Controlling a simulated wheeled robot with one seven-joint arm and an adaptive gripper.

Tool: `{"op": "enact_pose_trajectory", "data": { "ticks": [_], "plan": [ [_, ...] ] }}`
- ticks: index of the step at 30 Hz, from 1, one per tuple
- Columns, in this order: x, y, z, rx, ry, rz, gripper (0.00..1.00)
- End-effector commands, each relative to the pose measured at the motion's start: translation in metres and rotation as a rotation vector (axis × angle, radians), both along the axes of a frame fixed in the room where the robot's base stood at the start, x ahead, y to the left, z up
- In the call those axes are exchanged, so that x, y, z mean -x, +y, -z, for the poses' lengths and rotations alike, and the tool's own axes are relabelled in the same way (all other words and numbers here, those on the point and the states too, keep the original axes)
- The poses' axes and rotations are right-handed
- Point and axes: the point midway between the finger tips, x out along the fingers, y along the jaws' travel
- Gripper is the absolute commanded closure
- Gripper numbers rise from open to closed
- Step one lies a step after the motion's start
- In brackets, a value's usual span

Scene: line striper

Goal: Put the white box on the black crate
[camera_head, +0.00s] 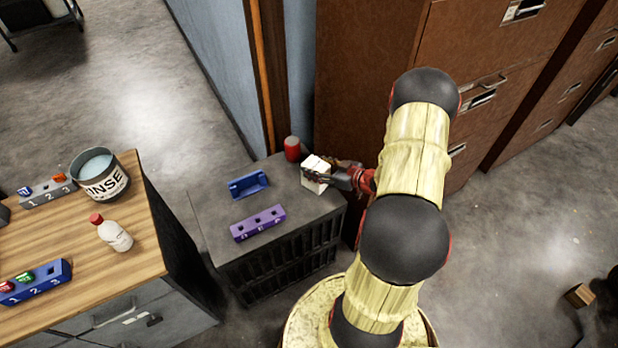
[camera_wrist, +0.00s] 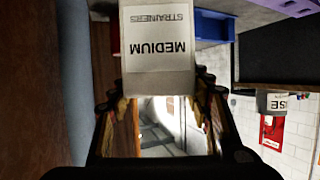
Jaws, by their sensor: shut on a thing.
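The white box (camera_head: 314,173) is at the right back corner of the black crate (camera_head: 282,268). In the wrist view the white box (camera_wrist: 158,60) shows a face lettered MEDIUM STRAINERS, upside down. My gripper (camera_head: 337,177) reaches in from the right and is shut on the box. In the wrist view its fingers (camera_wrist: 160,95) are on both sides of the box's near end. The box is over the crate's top; I cannot tell whether it touches it.
A red can (camera_head: 292,149), a blue tray (camera_head: 248,184) and a purple block with holes (camera_head: 258,223) are on the crate's top. A wooden-topped cabinet (camera_head: 95,245) with a rinse bucket (camera_head: 98,178) and white bottle (camera_head: 115,236) stands left. Brown cabinets (camera_head: 375,60) rise behind.

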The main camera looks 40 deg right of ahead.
Motion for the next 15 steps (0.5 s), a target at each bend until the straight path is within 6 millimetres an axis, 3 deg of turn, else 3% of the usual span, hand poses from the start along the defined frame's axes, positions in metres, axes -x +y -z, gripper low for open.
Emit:
{"op": "enact_pose_trajectory", "data": {
  "ticks": [3,11,15],
  "plan": [
    [-0.013,0.002,0.017,0.001,-0.001,-0.002,0.94],
    [-0.025,0.002,0.029,0.002,-0.002,0.0,0.94],
    [-0.028,0.003,0.05,-0.001,-0.001,0.001,0.94]
  ]
}}
